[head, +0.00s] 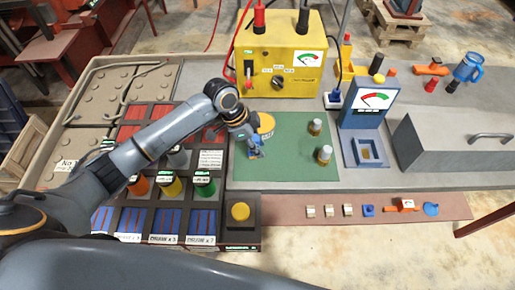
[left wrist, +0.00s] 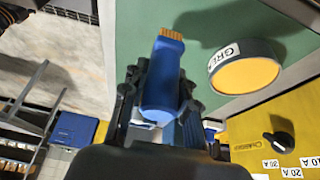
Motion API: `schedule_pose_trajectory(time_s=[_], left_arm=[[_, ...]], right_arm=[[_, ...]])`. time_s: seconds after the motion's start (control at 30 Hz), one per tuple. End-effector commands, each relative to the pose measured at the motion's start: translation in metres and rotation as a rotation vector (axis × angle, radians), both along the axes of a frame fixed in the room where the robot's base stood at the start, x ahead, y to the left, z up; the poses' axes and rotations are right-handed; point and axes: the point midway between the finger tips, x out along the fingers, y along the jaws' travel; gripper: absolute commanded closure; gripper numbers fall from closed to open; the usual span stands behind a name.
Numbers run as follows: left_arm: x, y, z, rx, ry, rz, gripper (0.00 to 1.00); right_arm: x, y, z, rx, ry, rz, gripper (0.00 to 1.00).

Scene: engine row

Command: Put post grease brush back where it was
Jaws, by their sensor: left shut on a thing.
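The blue post grease brush (head: 255,153) is in my left gripper (head: 250,143), over the left part of the green mat (head: 290,174). In the left wrist view the blue handle (left wrist: 162,85) sits between the two dark fingers, with its orange bristles pointing away from the gripper. The yellow-topped grease tin (head: 265,124) stands on the mat close beside the gripper; its label shows in the left wrist view (left wrist: 240,72). I cannot tell whether the brush touches the mat. My right gripper is not in view.
A yellow charger (head: 275,60) stands behind the mat. Two small posts (head: 315,127) (head: 324,155) stand on its right side. A blue meter stand (head: 366,120) and a grey toolbox (head: 455,145) are farther right. A dark compartment rack (head: 225,215) lies left. Bare mat lies between the brush and posts.

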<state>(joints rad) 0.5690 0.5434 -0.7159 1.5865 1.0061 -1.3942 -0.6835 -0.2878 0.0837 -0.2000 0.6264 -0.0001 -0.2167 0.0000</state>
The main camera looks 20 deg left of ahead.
Motion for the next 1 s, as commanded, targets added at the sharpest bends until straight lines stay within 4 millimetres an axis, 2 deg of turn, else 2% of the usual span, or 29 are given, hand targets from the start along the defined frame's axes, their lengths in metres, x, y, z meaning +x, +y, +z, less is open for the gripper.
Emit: schedule_pose_trajectory(time_s=[0.07,0.2,0.53,0.57,0.67,1.0], left_arm=[[-0.001,0.0,-0.009,-0.001,0.006,0.002,1.0],[-0.001,0.0,-0.026,-0.001,0.003,0.001,1.0],[0.0,0.0,-0.031,-0.001,0.0,0.0,1.0],[-0.001,0.0,-0.031,0.0,0.001,0.0,0.67],[-0.001,0.0,-0.031,0.0,0.001,0.0,0.48],[0.0,0.001,-0.028,0.0,0.0,0.0,0.48]], right_arm=[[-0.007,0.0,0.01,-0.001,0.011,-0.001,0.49],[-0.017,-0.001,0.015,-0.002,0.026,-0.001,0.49],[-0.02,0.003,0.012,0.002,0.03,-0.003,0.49],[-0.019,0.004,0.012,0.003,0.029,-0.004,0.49],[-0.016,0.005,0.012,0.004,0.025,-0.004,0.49],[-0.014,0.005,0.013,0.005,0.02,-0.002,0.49]])
